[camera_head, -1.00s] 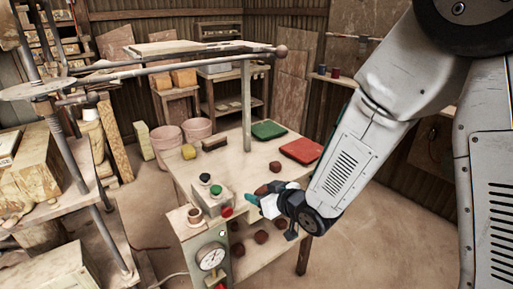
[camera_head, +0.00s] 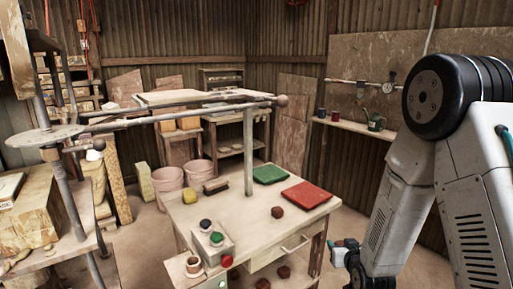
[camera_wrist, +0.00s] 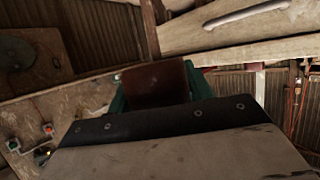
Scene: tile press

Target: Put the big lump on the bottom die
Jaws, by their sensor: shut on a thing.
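My gripper (camera_head: 345,248) is low at the right of the head view, right of the table. In the wrist view a large dark brown lump (camera_wrist: 155,84) sits between its green fingers, which are shut on it. The head view does not clearly show the held lump. Another, smaller-looking brown lump (camera_head: 277,212) lies on the table, and more brown lumps (camera_head: 284,271) lie on the shelf below. I cannot pick out the bottom die for certain in either view.
The wooden table (camera_head: 245,232) carries a red tray (camera_head: 306,194), a green tray (camera_head: 270,174), a yellow lump (camera_head: 190,195), a brush (camera_head: 216,186) and a button box (camera_head: 212,240). A long bar with a ball end (camera_head: 281,101) reaches over it. Floor shows between table and arm.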

